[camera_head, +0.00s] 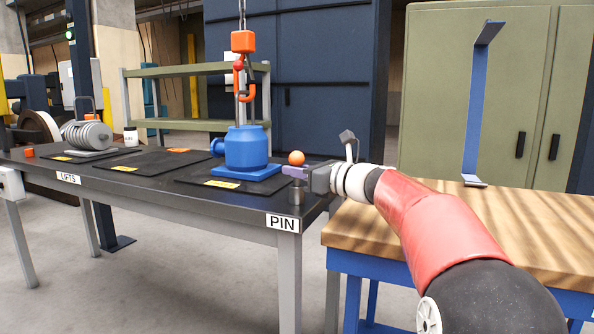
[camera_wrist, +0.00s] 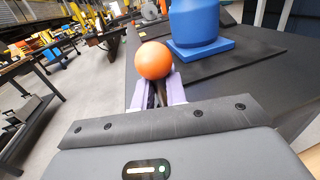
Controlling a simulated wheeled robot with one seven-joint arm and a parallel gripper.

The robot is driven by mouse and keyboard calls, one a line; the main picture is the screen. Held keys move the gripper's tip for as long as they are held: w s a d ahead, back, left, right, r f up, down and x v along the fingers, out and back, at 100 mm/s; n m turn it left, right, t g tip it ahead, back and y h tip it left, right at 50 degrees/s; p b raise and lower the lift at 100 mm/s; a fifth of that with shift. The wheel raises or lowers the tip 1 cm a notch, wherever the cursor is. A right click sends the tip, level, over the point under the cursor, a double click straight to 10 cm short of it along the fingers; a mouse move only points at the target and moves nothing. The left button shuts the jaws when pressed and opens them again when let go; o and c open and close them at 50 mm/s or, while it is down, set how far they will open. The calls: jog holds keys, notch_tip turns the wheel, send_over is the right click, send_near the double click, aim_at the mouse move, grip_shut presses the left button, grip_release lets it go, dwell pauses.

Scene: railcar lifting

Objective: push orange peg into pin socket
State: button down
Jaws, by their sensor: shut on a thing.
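The orange peg (camera_head: 296,158) shows as a round orange knob just above my gripper's fingers, near the right end of the black table. In the wrist view the orange knob (camera_wrist: 154,60) sits at the tips of my two lilac fingers. My gripper (camera_head: 293,172) is shut on the peg, and the fingers (camera_wrist: 158,90) hide most of what is below the knob. A grey metal cylinder, which looks like the pin socket (camera_head: 296,194), stands below the fingers above the PIN label. I cannot tell whether the peg's lower end is inside it.
A blue casting (camera_head: 246,148) stands left of the peg, with an orange hook (camera_head: 244,90) hanging over it. The PIN label (camera_head: 282,223) is on the table's front edge. A wooden bench (camera_head: 500,228) with a tall blue bracket (camera_head: 474,100) stands right. Silver discs (camera_head: 87,135) sit far left.

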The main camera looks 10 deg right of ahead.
jog(key=shift+f+b, duration=0.9)
jog(key=shift+f, duration=0.4)
jog(key=c, duration=1.3)
grip_release()
jog(key=shift+c, duration=0.2)
jog(key=v, duration=0.7)
jog(key=shift+s+d, duration=0.2)
jog(key=shift+s, duration=0.1)
